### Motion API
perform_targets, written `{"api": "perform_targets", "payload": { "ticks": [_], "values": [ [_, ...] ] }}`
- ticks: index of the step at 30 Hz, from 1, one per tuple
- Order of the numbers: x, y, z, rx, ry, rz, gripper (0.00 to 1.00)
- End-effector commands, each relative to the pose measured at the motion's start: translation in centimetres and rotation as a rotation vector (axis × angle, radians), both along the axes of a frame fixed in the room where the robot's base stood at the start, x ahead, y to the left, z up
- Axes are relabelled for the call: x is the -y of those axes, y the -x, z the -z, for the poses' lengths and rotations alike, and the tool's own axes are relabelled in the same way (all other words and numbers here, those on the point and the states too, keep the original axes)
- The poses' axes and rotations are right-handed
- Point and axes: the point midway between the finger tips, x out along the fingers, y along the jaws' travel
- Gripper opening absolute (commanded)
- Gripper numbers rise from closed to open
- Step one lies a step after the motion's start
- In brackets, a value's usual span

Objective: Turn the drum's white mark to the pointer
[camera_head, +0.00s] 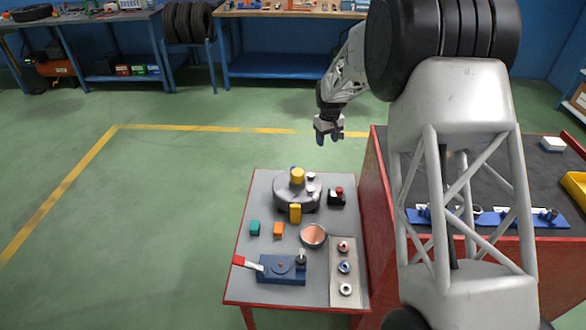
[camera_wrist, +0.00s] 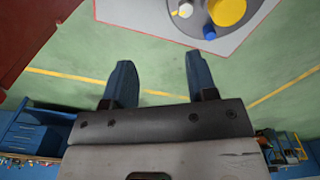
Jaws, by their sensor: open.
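A grey round drum (camera_head: 285,197) with a yellow knob (camera_head: 297,175) on top stands at the back of the small grey table. Which white part is the mark is unclear. In the wrist view the drum (camera_wrist: 199,13) is partly cut off at the top. My gripper (camera_head: 328,132) is open and empty, beyond the table's back edge and apart from the drum; its blue fingers show in the wrist view (camera_wrist: 160,65).
The table (camera_head: 250,285) also holds a teal block (camera_head: 255,228), an orange block (camera_head: 278,229), a copper-coloured bowl (camera_head: 313,235), a blue fixture (camera_head: 281,269) with a red-ended lever, a red-button box (camera_head: 338,197) and a tray (camera_head: 345,307). A red-sided bench (camera_head: 375,200) stands close right.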

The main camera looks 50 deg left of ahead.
Motion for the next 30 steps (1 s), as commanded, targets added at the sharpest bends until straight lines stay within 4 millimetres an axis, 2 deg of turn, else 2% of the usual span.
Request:
{"api": "perform_targets", "payload": {
  "ticks": [1, 6, 12, 18, 30],
  "values": [
    [-1.6, 0.8, 1.4, -0.003, 0.004, -0.021, 0.52],
    [-6.1, 3.2, 5.3, -0.009, 0.012, -0.084, 0.52],
    [-9.8, 5.5, 8.7, -0.013, 0.019, -0.138, 0.52],
    [-11.2, 6.5, 10.1, -0.015, 0.021, -0.161, 0.52],
    [-11.2, 6.6, 10.2, -0.015, 0.021, -0.162, 0.52]
  ]
}}
